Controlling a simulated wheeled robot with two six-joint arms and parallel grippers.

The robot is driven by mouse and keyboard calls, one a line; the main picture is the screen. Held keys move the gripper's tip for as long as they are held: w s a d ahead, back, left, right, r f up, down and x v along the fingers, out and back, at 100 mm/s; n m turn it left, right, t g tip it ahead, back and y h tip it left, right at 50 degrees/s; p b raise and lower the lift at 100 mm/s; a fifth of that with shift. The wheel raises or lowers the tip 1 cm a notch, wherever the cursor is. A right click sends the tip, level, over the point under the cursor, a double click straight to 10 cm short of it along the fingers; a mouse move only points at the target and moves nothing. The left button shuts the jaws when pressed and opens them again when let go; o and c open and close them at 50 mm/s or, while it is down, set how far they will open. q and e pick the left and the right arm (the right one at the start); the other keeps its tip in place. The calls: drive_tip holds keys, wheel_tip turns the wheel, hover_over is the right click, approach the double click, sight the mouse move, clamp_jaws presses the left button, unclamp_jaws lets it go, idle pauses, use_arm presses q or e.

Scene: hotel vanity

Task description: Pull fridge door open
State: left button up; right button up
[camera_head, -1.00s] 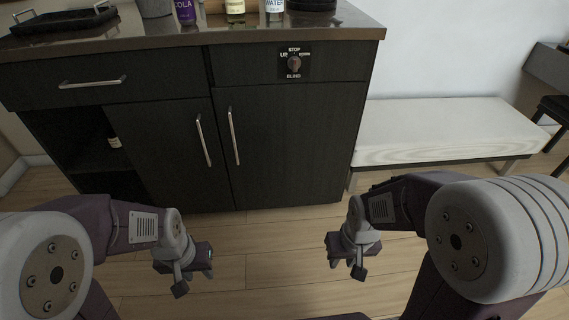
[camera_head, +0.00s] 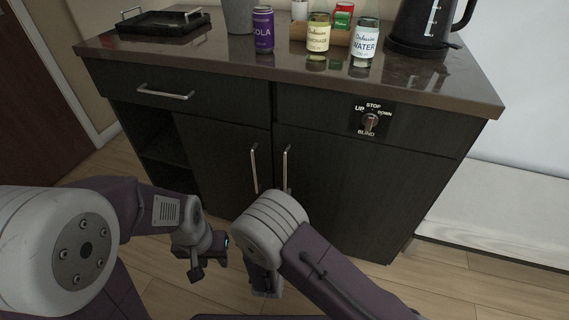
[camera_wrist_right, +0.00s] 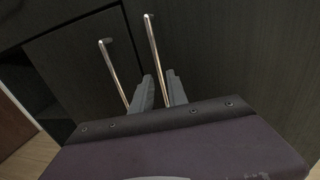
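The dark cabinet has two lower doors side by side. The right door (camera_head: 350,190) is closed, and its upright metal handle (camera_head: 287,168) stands beside the left door's handle (camera_head: 254,168). Both handles show in the right wrist view, the right one (camera_wrist_right: 153,48) nearer the middle. There my right gripper (camera_wrist_right: 158,88) is open, its two grey fingers apart at the right handle's lower part; I cannot tell whether they touch it. In the head view my right arm hides its fingers and the handle's lower end. My left gripper (camera_head: 209,268) is open and empty, low before the left door.
On the countertop stand a black tray (camera_head: 165,22), a cola can (camera_head: 263,30), bottles (camera_head: 364,42) and a black kettle (camera_head: 418,25). A white bench (camera_head: 490,215) stands at the right. Floor in front is clear.

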sight(285, 176)
drive_tip(key=w+b, duration=0.1)
drive_tip(key=w, duration=0.1)
drive_tip(key=w+b, duration=0.1)
drive_tip(key=w, duration=0.2)
drive_tip(key=w+b, duration=0.1)
drive_tip(key=w, duration=0.1)
drive_tip(key=shift+w+d+f+b, duration=0.1)
drive_tip(key=shift+w+d+b, duration=0.15)
drive_tip(key=shift+d+b, duration=0.1)
drive_tip(key=shift+w, duration=0.65)
drive_tip(key=shift+r, duration=0.2)
clamp_jaws()
